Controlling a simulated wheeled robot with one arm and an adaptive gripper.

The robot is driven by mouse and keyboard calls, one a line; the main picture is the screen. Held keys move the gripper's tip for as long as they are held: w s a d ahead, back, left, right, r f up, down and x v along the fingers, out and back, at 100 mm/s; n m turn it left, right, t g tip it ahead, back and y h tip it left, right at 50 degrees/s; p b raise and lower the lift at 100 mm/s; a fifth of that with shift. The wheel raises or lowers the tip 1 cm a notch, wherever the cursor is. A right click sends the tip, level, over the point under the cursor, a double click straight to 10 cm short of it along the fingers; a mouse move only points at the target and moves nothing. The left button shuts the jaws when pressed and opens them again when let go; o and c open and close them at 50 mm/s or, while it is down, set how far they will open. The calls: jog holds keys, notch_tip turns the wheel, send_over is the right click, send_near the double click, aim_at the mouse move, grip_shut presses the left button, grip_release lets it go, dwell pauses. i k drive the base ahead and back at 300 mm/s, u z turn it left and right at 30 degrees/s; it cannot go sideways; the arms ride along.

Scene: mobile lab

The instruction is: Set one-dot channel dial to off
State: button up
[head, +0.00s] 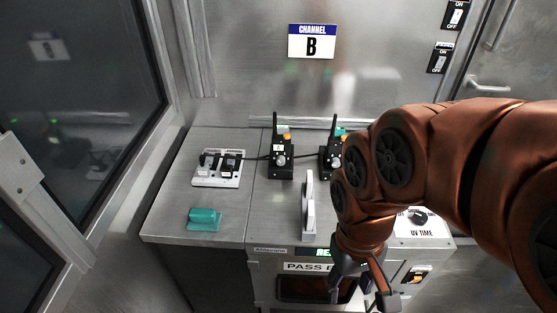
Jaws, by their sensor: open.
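Two black radio-like units with antennas stand at the back of the counter. The left unit (281,163) shows a round light dial (281,160) on its front. The right unit (328,163) is partly hidden behind my arm. Any dot marks on them are too small to make out, so I cannot tell which is the one-dot channel or where its dial points. My gripper (362,288) is open at the bottom centre, low in front of the cabinet, apart from both units.
A white upright plate (308,205) stands mid-counter. A white power strip (218,180) with black plugs and a teal block (204,216) are to the left. A UV TIME knob (418,216) is at right. A Channel B sign (312,42) hangs behind. Front-left counter is mostly clear.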

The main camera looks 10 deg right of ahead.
aim_at(281, 159)
jog(key=u, duration=2.45)
jog(key=k, duration=1.1)
jog(key=z, duration=0.05)
jog(key=i, duration=0.3)
jog(key=z, duration=0.05)
